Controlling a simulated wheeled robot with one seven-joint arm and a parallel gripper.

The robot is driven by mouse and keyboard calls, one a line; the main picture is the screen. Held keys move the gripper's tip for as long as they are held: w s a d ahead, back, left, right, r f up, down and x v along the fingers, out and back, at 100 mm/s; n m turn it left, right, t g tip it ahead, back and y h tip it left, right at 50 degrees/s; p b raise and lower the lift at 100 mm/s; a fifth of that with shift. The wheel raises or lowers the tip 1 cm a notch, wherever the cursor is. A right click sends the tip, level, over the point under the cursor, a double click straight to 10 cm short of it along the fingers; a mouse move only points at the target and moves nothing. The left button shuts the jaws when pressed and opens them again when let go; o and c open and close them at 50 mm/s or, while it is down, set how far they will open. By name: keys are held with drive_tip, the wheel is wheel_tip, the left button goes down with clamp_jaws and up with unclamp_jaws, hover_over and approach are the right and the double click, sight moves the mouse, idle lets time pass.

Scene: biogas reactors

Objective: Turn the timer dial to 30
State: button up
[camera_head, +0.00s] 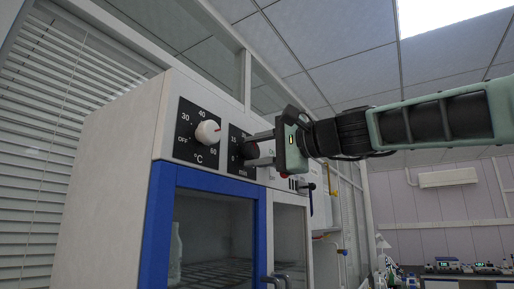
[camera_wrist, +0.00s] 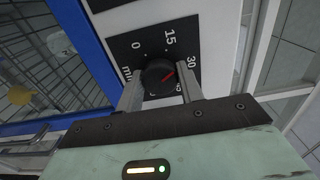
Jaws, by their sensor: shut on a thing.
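The timer dial is a round black knob (camera_wrist: 158,74) on a black plate (camera_wrist: 126,45) marked 0, 15, 30 and min. In the wrist view its red pointer line points to the upper right, close to the 30 mark and slightly toward the 15 side. My gripper (camera_wrist: 160,88) is shut on the dial, with one finger on either side of it. In the head view my gripper (camera_head: 252,150) reaches in from the right, and its fingers partly hide the timer dial and its scale.
A white temperature knob (camera_head: 208,132) marked °C sits left of the timer on the white cabinet (camera_head: 112,165). Below is a blue-framed glass door (camera_head: 157,225) with a wire rack and a bottle (camera_head: 175,245) inside. A lab bench (camera_head: 460,272) stands far right.

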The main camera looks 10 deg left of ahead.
drive_tip(key=m+p, duration=0.1)
drive_tip(key=m, duration=0.4)
drive_tip(key=shift+w+m, duration=0.1)
drive_tip(key=shift+m, duration=0.3)
drive_tip(key=shift+p, duration=0.3)
drive_tip(key=o, duration=1)
drive_tip(key=shift+d, duration=0.1)
drive_tip(key=b+v, duration=0.9)
drive_tip(key=v, duration=0.8)
drive_tip(key=shift+d+f, duration=0.1)
